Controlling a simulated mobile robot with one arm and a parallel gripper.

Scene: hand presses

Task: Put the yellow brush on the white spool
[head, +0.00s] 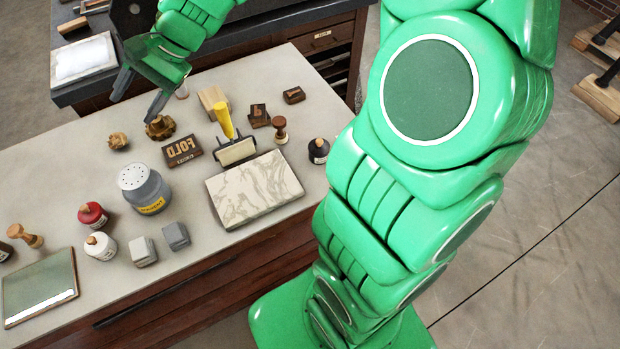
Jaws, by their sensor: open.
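The thing that looks like the yellow brush (223,120) has a thick yellow handle pointing up and back. Its lower end meets a wide cream piece with a dark edge (237,152); I cannot tell whether that piece is its own head or a separate thing. No white spool can be made out for certain in the head view. My gripper (135,108) is open and empty at the upper left, over the bench's back edge. It is left of the yellow handle and apart from it, near a brown gear-like piece (160,127).
A marble slab (254,188) lies in front of the yellow handle.

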